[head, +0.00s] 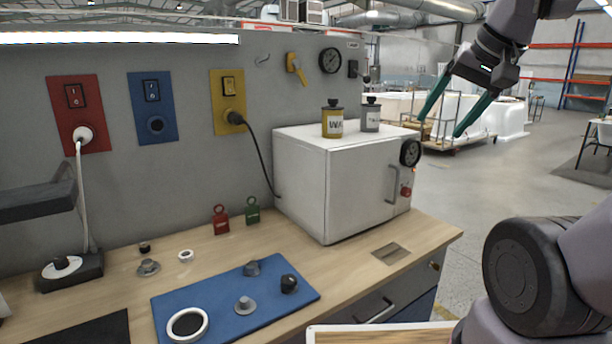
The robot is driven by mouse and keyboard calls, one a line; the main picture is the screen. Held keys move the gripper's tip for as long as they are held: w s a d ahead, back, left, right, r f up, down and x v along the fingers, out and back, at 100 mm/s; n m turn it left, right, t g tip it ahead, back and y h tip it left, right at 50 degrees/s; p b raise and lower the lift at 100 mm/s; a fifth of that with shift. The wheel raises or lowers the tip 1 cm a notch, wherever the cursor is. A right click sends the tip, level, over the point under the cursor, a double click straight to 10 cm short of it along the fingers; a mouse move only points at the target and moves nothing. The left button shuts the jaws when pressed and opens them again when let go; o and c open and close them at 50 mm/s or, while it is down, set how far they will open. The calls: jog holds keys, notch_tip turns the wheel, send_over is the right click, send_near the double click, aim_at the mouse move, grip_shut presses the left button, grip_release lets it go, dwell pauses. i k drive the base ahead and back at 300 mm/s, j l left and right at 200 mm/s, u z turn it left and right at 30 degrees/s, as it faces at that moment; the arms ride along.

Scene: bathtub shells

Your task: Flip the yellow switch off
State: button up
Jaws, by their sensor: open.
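The yellow switch (229,86) is a rocker on a yellow plate (228,120) fixed to the grey back panel. Below the rocker, a black plug (236,118) sits in the plate's socket, and its black cord runs down behind the white oven-like box. The rocker's on or off position is too small to tell. My gripper (442,118) is at the upper right, with its two green fingers spread apart and empty. It is well to the right of the yellow plate, apart from it.
A red plate (79,110) with a white plug and a blue plate (152,105) are left of the yellow one. The white box (335,180) stands on the bench, with a yellow canister (332,120) and a grey canister (370,115) on top. A blue mat (210,308) holds small parts.

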aim_at(228, 83)
jog(key=i+l+u, duration=0.1)
jog(key=u, duration=0.25)
jog(key=i+l+u, duration=0.1)
jog(key=l+u, duration=0.15)
jog(key=u, duration=0.15)
jog(key=i+l+u, duration=0.1)
jog(key=u, duration=0.25)
jog(key=l, duration=0.1)
